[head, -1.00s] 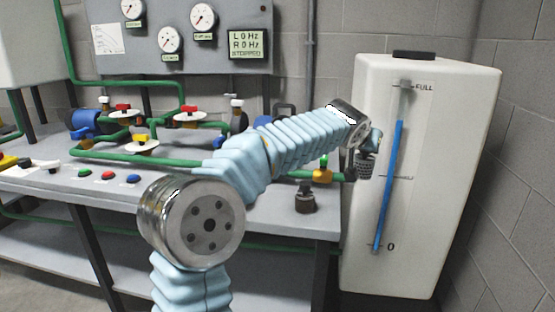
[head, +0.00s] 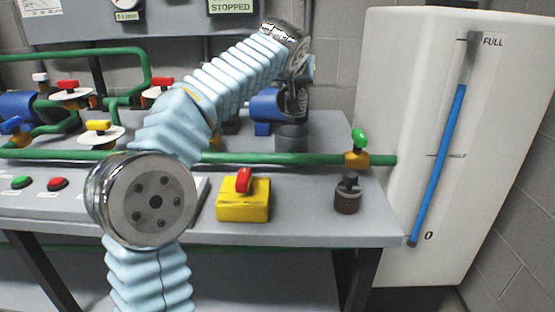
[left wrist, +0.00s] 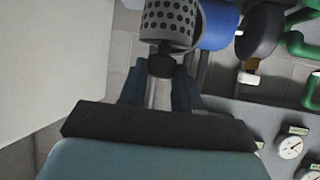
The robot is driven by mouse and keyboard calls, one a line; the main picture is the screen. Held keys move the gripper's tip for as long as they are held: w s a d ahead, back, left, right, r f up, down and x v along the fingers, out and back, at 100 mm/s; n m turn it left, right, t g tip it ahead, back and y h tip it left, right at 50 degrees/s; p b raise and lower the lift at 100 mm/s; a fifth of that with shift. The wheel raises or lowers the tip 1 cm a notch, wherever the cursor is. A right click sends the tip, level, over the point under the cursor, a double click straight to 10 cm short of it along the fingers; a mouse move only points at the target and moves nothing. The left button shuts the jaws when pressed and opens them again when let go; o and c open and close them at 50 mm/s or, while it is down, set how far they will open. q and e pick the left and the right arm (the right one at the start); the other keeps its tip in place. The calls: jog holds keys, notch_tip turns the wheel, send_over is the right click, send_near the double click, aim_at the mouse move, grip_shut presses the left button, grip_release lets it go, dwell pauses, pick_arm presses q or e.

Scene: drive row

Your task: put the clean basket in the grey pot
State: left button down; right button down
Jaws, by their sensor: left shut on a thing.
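My left gripper (head: 297,84) is shut on the knob of a perforated grey basket (left wrist: 170,24), which shows clearly in the left wrist view. In the head view the held basket is dark and small, partly merged with the gripper, above the grey pot (head: 291,138) at the back of the bench. I cannot tell the exact gap between basket and pot. The pot's inside is hidden. A second, brownish basket (head: 347,200) with a dark knob stands on the bench at the right. My right gripper is not in view.
A green pipe (head: 270,159) with a green-handled valve (head: 359,146) runs along the bench in front of the pot. A blue motor (head: 264,106) is beside the pot. A yellow box with a red switch (head: 243,197) stands in front. A white tank (head: 450,140) is at right.

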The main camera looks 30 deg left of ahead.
pick_arm(q)
jog(key=shift+w+a+f+b, duration=0.1)
jog(key=shift+a+f+b, duration=0.2)
jog(key=shift+f, duration=0.3)
jog(key=shift+a+f+b, duration=0.25)
jog(key=shift+f+b, duration=0.05)
jog(key=shift+f, duration=0.3)
jog(key=b, duration=0.3)
send_near(291, 123)
jog(key=w+f, duration=0.2)
jog(key=shift+w, duration=0.35)
jog(key=c, duration=1.2)
grip_release()
jog(key=shift+f, duration=0.15)
jog(key=shift+c, duration=0.2)
jog(key=o, duration=0.5)
jog(key=shift+c, duration=0.2)
jog(key=shift+r+p, duration=0.25)
jog(key=shift+p, duration=0.05)
jog(key=v, duration=1.2)
jog(key=shift+b, duration=0.45)
